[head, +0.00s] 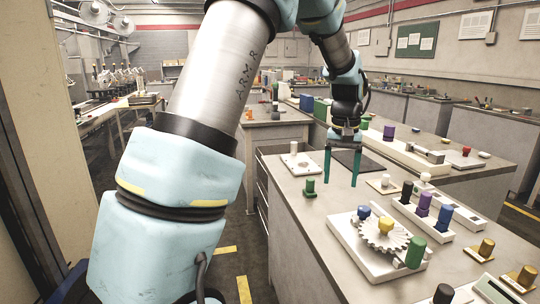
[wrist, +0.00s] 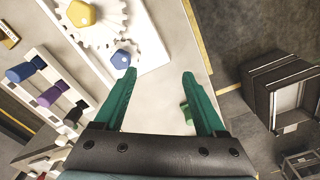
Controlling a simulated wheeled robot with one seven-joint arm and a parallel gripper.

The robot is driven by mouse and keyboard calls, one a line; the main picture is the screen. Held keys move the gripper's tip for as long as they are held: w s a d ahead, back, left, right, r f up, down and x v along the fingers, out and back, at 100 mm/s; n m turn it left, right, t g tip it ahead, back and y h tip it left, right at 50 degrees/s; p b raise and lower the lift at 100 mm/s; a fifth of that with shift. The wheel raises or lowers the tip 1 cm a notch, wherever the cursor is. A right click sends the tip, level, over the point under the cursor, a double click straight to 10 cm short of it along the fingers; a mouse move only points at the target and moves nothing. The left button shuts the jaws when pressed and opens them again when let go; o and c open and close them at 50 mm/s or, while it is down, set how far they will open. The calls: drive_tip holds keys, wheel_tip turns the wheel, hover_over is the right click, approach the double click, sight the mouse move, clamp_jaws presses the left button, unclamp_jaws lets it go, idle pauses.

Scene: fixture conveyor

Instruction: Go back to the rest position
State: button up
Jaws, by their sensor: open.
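My gripper (head: 341,176) hangs with its two teal fingers pointing down above the grey workbench (head: 300,207). The fingers are apart with nothing between them. In the wrist view the open fingertips (wrist: 159,74) are over bare bench near its edge. A green knob (head: 310,188) stands on the bench, left of and below the fingers in the head view. It also shows beside one finger in the wrist view (wrist: 186,113). A white plate with a gear (head: 384,237) and blue and yellow knobs lies nearer to me.
A white rack (head: 427,219) with black, purple and blue knobs stands right of the gear. A green cylinder (head: 415,252) is close by. A white plate (head: 298,162) and dark panel (head: 357,162) lie farther back. Floor (head: 233,262) is open left of the bench.

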drive_tip(key=s+a+f+n, duration=0.1)
drive_tip(key=s+a, duration=0.3)
drive_tip(key=a, duration=0.5)
drive_tip(key=s+a+f+n+t, duration=0.1)
drive_tip(key=s+a, duration=0.3)
drive_tip(key=a, duration=0.6)
drive_tip(key=s+a+f+n, duration=0.1)
drive_tip(key=s+a, duration=0.3)
drive_tip(key=a, duration=0.5)
drive_tip(key=shift+a+f, duration=0.35)
drive_tip(key=shift+f, duration=0.5)
